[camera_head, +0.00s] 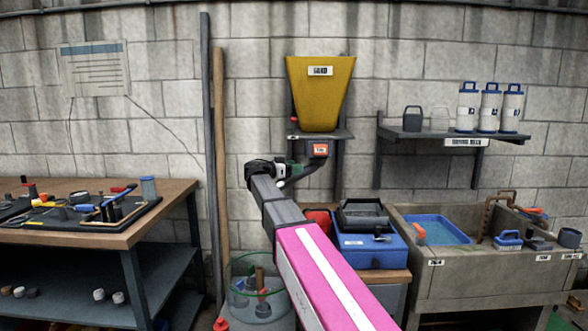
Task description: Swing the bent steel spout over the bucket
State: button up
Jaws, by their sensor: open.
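A dark bent tube, which looks like the steel spout (309,170), hangs under the yellow sand hopper (320,95) and curves down to the left. My gripper (288,171) is open beside its lower left end. Whether they touch I cannot tell; my wrist hides part of this area. No bucket is clearly identifiable. A clear, green-rimmed round container (258,292) stands low, left of my arm, with tools in it; it may be the bucket. My pink and grey arm covers part of its right side.
A workbench (150,226) with tools stands at left. Two long poles (213,150) lean on the wall. At right are a blue case (365,252), a concrete sink (470,268) with a brown bent pipe (490,210), and a shelf (455,136) with bottles.

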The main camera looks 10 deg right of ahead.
grip_shut()
jog(key=s+d+n+t+y, duration=0.5)
jog(key=d+n+t+y, duration=0.2)
jog(key=d+t, duration=0.3)
jog(key=shift+s+d+n, duration=0.2)
jog(key=shift+s+n, duration=0.2)
jog(key=shift+n, duration=0.1)
grip_release()
jog(key=v, duration=1)
jog(key=shift+s+a, duration=0.15)
jog(key=shift+s, duration=0.2)
